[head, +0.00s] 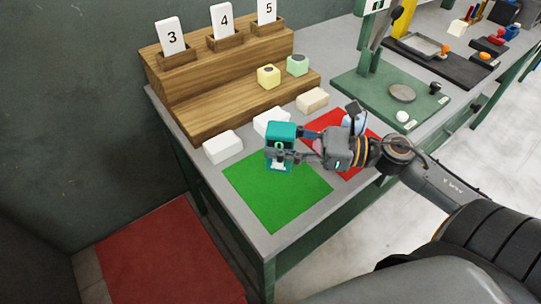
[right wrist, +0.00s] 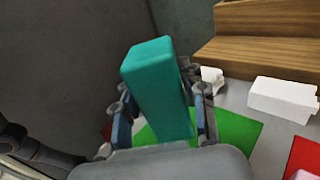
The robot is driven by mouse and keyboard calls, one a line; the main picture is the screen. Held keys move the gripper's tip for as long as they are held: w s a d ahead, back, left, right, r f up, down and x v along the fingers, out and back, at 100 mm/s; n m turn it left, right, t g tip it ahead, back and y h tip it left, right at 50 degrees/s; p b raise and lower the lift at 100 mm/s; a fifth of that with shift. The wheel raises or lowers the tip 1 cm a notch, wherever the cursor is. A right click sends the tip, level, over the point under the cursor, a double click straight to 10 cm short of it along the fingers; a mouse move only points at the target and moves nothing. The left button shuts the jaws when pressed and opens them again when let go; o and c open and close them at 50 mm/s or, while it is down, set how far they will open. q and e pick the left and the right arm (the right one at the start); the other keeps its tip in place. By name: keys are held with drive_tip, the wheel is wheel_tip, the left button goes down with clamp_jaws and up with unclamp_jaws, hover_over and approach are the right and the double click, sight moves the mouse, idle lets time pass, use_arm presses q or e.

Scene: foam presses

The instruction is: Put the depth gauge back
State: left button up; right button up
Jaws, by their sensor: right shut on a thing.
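The depth gauge, which I take to be the teal block-shaped tool (head: 281,132), is in my right gripper (head: 302,143). My right gripper is shut on it and holds it over the back part of the green mat (head: 265,200). In the right wrist view the teal tool (right wrist: 158,90) stands tilted between the two fingers (right wrist: 163,112). In the head view a pale piece shows at its lower end; I cannot tell whether it touches the mat. My left gripper is not in view.
White blocks (head: 222,147) and a tan block (head: 312,100) line the table behind the mats. Wooden steps (head: 215,105) carry number cards, a yellow block (head: 268,77) and a green block (head: 298,65). My arm covers part of the red mat (head: 320,118). A green press (head: 372,88) stands right.

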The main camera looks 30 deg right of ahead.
drive_tip(key=shift+w+a+f, duration=0.35)
drive_tip(key=shift+w+f, duration=0.1)
drive_tip(key=shift+f, duration=0.15)
drive_tip(key=shift+w+a+f, duration=0.35)
drive_tip(key=shift+w+f, duration=0.05)
drive_tip(key=shift+f, duration=0.2)
wheel_tip(320, 180, down, 3)
drive_tip(key=shift+p, duration=0.3)
drive_tip(key=shift+f, duration=0.2)
drive_tip(key=o, duration=1.3)
drive_tip(key=shift+c, duration=0.2)
drive_tip(key=shift+s+r, duration=0.1)
